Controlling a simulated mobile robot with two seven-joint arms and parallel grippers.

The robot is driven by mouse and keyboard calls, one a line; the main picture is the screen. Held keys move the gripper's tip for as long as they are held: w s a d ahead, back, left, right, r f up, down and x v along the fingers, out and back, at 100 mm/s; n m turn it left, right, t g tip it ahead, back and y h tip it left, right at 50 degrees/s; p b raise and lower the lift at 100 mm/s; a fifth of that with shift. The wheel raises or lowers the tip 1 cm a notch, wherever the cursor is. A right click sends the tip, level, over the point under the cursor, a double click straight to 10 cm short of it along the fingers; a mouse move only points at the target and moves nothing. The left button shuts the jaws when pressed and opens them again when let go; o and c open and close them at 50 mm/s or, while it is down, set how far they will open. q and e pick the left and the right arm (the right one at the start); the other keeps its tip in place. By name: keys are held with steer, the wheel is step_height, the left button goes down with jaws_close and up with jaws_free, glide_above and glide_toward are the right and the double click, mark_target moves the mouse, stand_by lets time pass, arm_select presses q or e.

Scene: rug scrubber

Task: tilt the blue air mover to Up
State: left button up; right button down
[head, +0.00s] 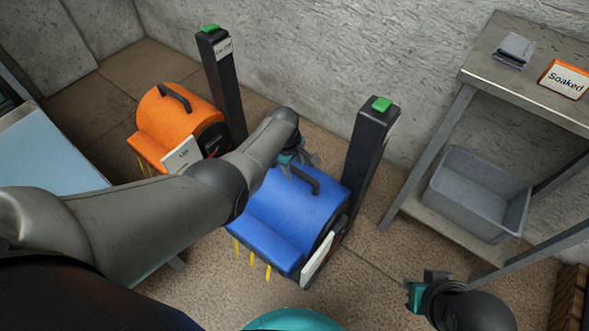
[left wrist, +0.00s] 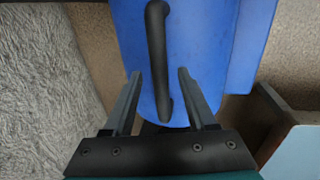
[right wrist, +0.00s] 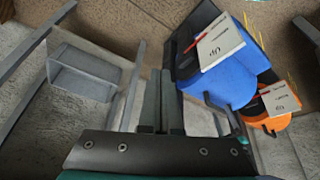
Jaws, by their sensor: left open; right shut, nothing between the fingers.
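The blue air mover (head: 290,205) stands on the floor in the middle of the head view, with a dark curved handle (head: 304,179) on top. My left gripper (head: 292,158) is open at this handle. In the left wrist view the handle (left wrist: 157,60) shows between the two spread fingers (left wrist: 160,85), with neither clearly touching it. In the right wrist view the blue air mover (right wrist: 230,82) has a white side plate (right wrist: 221,43) marked "Up" and a red pointer (right wrist: 195,42). My right gripper (head: 424,290) is shut and empty, apart from the mover at lower right.
An orange air mover (head: 178,115) stands to the left. Black posts with green tops (head: 371,150) stand behind both movers. A metal shelf (head: 490,70) at right holds a grey bin (head: 478,190) and a "Soaked" sign (head: 565,80). A light-blue tabletop (head: 45,155) is at left.

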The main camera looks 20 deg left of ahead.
arm_select(q)
steer(key=shift+f, duration=0.35)
arm_select(e)
steer(key=shift+s+r, duration=0.1)
steer(key=shift+r, duration=0.75)
arm_select(q)
jaws_close()
stand_by(0.6)
